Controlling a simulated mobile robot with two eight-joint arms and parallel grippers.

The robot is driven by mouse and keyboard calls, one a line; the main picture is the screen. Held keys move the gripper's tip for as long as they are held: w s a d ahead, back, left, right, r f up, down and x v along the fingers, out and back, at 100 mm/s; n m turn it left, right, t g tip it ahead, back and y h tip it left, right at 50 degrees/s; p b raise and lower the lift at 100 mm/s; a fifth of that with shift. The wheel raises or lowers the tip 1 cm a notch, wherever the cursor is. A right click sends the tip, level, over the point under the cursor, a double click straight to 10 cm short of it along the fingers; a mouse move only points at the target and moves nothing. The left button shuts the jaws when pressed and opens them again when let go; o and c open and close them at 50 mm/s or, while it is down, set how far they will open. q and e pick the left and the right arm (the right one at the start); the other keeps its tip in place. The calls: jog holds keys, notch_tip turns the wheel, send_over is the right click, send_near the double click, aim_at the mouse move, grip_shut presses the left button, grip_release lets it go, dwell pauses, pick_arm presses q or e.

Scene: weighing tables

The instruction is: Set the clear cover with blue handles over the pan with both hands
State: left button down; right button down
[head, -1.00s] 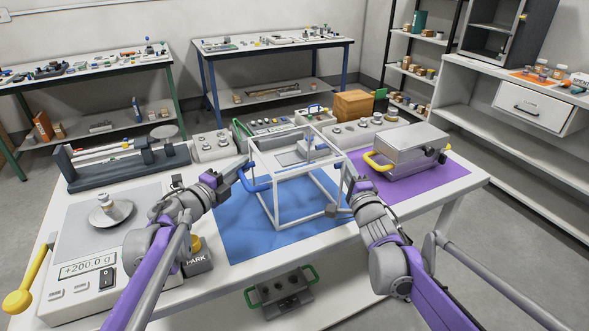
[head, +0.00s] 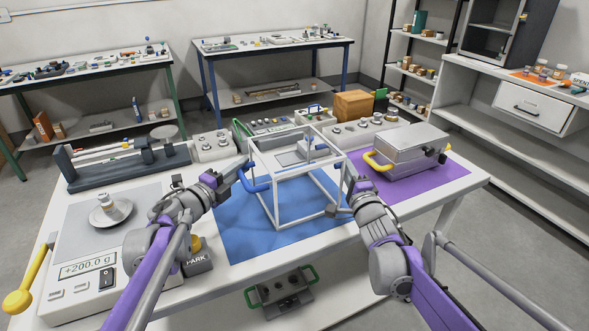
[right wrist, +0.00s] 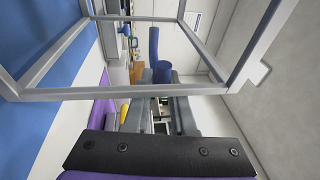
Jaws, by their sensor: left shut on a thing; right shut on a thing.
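The clear cover (head: 277,205), a box with pale grey edges and blue handles, is upright over the blue mat (head: 235,238); I cannot tell whether its base touches the mat. My left gripper (head: 241,170) is shut on its left blue handle (head: 257,183). My right gripper (head: 344,178) is at the cover's right side, shut on the other handle; in the right wrist view that blue handle (right wrist: 161,72) lies at my fingers (right wrist: 160,110). The round pan (head: 98,221) is on the balance at the left, with a small container (head: 106,202) on it.
The balance display (head: 86,268) reads +200.0 g. A PARK block (head: 197,263) stands between balance and mat. A grey case with a yellow handle (head: 410,150) is on the purple mat (head: 455,176) at right. A dark rail device (head: 120,172) and grey weight blocks (head: 212,147) line the back.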

pick_arm(q)
jog(key=shift+r, duration=0.1)
pick_arm(e)
jog(key=shift+r, duration=0.1)
